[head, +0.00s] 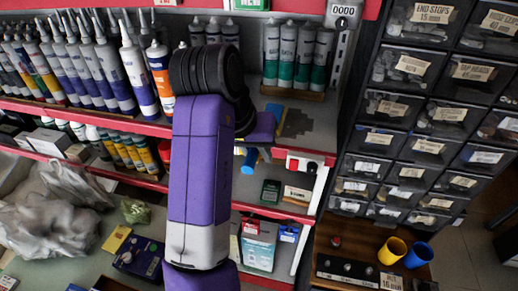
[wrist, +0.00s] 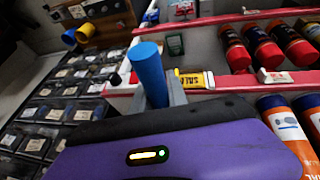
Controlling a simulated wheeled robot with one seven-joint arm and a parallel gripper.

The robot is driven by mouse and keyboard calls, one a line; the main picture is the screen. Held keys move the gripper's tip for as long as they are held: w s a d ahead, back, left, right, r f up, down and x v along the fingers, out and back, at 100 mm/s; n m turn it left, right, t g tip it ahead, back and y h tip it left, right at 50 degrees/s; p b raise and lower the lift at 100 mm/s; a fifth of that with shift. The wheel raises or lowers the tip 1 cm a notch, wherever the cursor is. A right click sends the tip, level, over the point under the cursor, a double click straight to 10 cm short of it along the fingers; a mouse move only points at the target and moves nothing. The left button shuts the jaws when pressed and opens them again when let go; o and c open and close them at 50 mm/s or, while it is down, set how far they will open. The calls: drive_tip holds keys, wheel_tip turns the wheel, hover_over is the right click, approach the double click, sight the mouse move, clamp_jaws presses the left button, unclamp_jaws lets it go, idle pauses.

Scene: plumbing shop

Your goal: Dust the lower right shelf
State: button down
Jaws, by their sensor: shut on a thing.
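My gripper (wrist: 163,98) is shut on a blue cylindrical handle (wrist: 148,72), seen in the wrist view. In the head view a blue handle end (head: 250,160) shows below the purple gripper body, at the shelf's front. The handle's other end and any dusting head are hidden or cannot be told. The right-hand shelf (head: 318,140) has a pale surface with a dark, ragged-edged patch (head: 297,123), which looks like dust, just right of my gripper. A small blue piece (head: 273,110) and a yellow piece lie between them; I cannot tell what they belong to.
Green-and-white cartridges (head: 300,60) stand at the back of the right shelf. Many tubes (head: 85,65) fill the shelf to the left. A yellow sale tag (wrist: 195,80) is near the fingers in the wrist view. Labelled drawers (head: 410,110) stand to the right.

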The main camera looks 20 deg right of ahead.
drive_tip(key=shift+s+d+p, duration=0.35)
drive_tip(key=shift+d+p, duration=0.1)
drive_tip(key=shift+d, duration=1)
drive_tip(key=shift+s+d+p, duration=0.4)
drive_tip(key=shift+d+p, duration=0.05)
drive_tip(key=shift+d, duration=1.05)
drive_tip(key=shift+s+d+p, duration=0.35)
drive_tip(key=shift+d+p, duration=0.1)
drive_tip(key=shift+d, duration=1)
drive_tip(key=s+a+r+p, duration=0.2)
drive_tip(key=s+a+r, duration=0.1)
drive_tip(key=s+a, duration=0.8)
drive_tip(key=shift+s+a, duration=0.2)
drive_tip(key=shift+s, duration=2)
drive_tip(key=shift+r, duration=0.1)
drive_tip(key=shift+a, duration=0.1)
